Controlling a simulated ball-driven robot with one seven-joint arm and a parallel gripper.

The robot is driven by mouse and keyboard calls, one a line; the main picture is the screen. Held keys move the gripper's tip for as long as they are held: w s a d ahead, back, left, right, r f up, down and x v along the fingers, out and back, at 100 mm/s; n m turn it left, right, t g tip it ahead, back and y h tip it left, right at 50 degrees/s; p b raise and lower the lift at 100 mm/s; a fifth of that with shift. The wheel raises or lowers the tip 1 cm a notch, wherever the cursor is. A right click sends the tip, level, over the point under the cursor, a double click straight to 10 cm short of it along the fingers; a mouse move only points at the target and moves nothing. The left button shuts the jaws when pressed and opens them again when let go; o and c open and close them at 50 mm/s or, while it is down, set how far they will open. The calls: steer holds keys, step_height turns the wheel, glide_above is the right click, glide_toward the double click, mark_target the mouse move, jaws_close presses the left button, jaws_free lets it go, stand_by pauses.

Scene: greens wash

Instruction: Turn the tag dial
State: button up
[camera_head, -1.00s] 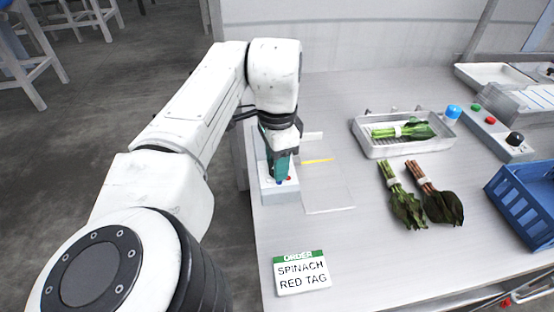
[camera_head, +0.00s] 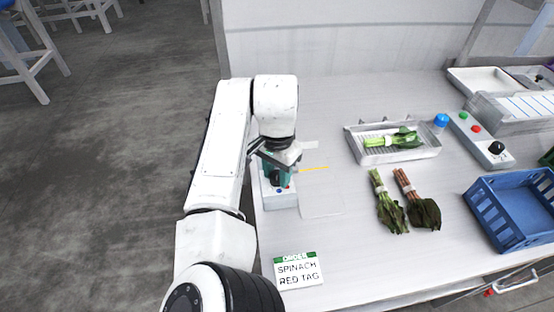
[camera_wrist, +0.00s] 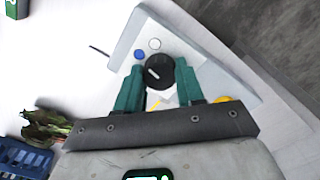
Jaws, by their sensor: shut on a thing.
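The tag dial (camera_wrist: 158,70) is a round black knob with a white line on its face, on a light grey box (camera_wrist: 208,62). In the wrist view my gripper (camera_wrist: 161,74) has its two teal fingers on either side of the knob, shut on it. Blue (camera_wrist: 139,55) and white (camera_wrist: 155,44) dots lie beside the knob, and a yellow dot (camera_wrist: 222,99) lies beyond one finger. I cannot tell which dot the line points to. In the head view my gripper (camera_head: 277,171) is over the box (camera_head: 283,200). The order card (camera_head: 298,270) reads "SPINACH RED TAG".
A clear sheet (camera_head: 322,198) lies right of the box. A tray (camera_head: 395,156) holds a green bunch; two leafy bunches (camera_head: 388,205) (camera_head: 420,205) lie in front. A blue crate (camera_head: 510,207) and a button panel (camera_head: 484,142) stand at right. The front middle counter is clear.

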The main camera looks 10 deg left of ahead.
mark_target(277, 175)
steer(key=n+p, duration=0.2)
steer(key=p, duration=0.1)
steer(key=n+p, duration=0.3)
steer(key=shift+d+r+n, duration=0.1)
steer(key=shift+r+n, duration=0.1)
steer(key=shift+n, duration=0.1)
steer(key=n+p, duration=0.4)
steer(key=n, duration=0.1)
steer(key=shift+f, duration=0.2)
steer(key=shift+n, duration=0.4)
steer(key=o, duration=1)
steer(key=shift+o, duration=0.2)
step_height(277, 175, up, 11)
steer(key=b, duration=0.1)
steer(key=shift+f, duration=0.15)
